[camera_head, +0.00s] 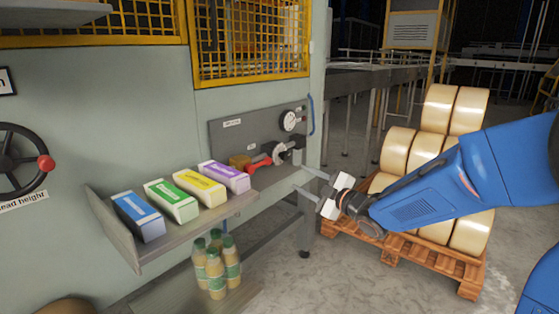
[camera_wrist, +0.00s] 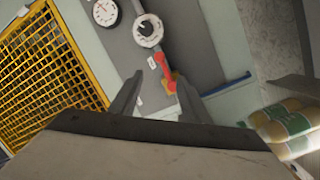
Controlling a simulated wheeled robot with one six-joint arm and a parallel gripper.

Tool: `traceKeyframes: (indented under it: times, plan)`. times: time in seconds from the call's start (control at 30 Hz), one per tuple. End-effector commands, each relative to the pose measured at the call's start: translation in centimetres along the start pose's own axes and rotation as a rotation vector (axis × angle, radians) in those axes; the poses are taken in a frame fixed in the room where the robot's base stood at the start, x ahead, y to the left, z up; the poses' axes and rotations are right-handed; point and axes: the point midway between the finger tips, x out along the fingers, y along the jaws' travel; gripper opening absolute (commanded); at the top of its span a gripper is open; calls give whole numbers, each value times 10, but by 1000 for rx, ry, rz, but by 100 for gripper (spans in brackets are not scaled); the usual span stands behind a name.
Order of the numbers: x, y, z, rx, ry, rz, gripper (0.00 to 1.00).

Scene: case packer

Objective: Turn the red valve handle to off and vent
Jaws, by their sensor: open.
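The red valve handle (camera_head: 258,164) is on the grey panel (camera_head: 228,135) of the machine in the head view, beside a brass-coloured fitting (camera_head: 238,162). In the wrist view the red handle (camera_wrist: 165,70) shows beyond and between my finger tips, below a round grey dial-like part (camera_wrist: 148,31). My gripper (camera_head: 308,186) is open and empty, to the right of the handle and apart from it. Its two fingers (camera_wrist: 155,95) also show in the wrist view. A white pressure gauge (camera_head: 290,121) is above the handle; its reading is too small to tell.
A shelf (camera_head: 120,236) with several coloured cartons (camera_head: 198,187) juts out left of my gripper. Bottles (camera_head: 215,268) stand below it. A pallet (camera_head: 400,252) of large rolls (camera_head: 440,110) is behind my arm. A black handwheel (camera_head: 20,160) is at far left.

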Motion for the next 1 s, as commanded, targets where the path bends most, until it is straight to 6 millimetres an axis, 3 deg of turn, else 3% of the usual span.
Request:
traceKeyframes:
  times: [0.27, 1.0]
  plan:
    - [29, -1, -1, -1, 5, -1, 43]
    - [154, 0, -1, 0, 3, 1, 43]
